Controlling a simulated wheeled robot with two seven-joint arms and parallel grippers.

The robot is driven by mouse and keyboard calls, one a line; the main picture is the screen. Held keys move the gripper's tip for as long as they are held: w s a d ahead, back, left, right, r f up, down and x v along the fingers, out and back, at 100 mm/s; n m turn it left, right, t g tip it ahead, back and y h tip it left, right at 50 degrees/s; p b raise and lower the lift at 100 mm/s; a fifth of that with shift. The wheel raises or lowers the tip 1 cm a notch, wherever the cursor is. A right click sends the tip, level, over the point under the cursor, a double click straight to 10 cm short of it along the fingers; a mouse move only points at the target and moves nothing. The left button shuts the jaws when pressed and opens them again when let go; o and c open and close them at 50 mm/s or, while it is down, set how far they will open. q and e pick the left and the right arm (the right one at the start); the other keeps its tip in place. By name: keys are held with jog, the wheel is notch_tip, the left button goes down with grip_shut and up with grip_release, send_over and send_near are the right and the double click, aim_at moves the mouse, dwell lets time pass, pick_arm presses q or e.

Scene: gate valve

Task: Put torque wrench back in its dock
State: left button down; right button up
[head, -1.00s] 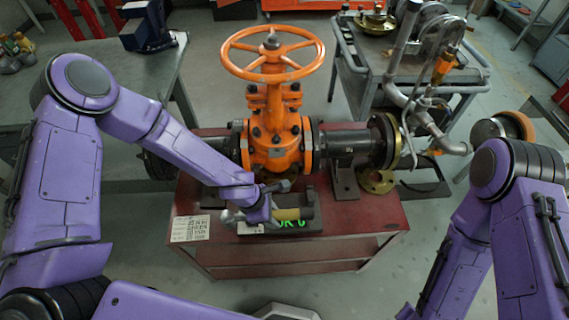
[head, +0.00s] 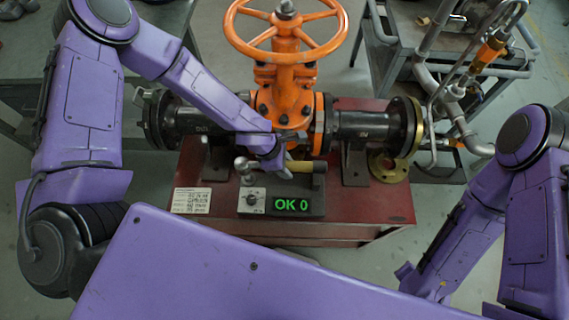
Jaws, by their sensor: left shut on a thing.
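My left gripper (head: 272,160) is shut on the torque wrench, whose yellow handle (head: 299,166) sticks out to the right of the fingers. A round metal piece (head: 242,165) shows to the left of the fingers; I cannot tell whether it belongs to the wrench. The dock (head: 316,205) is a dark grey base on the red bench, with a knob panel and a green display reading "OK 0". The wrench lies across the back part of the dock in the picture. I cannot tell whether it touches the dock. My right gripper is out of view.
The orange gate valve (head: 286,100) with its handwheel (head: 286,32) stands just behind the wrench, with dark pipes on both sides. A printed label (head: 191,200) lies left of the dock on the red bench (head: 375,215). A cart (head: 395,60) stands behind right.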

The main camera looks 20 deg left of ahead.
pick_arm(q)
jog(key=shift+w+d+f+b, duration=0.1)
jog(key=shift+w+f+b, duration=0.55)
jog(key=shift+f, duration=0.25)
jog(key=shift+s+f+b, duration=0.4)
jog(key=shift+f+b, duration=0.35)
jog(key=shift+f, duration=0.05)
jog(key=shift+w+f+b, duration=0.2)
jog(key=shift+f+b, duration=0.6)
jog(key=shift+f, duration=0.35)
jog(key=shift+f+b, duration=0.85)
jog(key=shift+f, duration=0.25)
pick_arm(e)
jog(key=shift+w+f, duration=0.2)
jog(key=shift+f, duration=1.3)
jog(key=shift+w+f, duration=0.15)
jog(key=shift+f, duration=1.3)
pick_arm(q)
jog(key=c, duration=0.6)
grip_release()
jog(key=shift+s+r, duration=0.1)
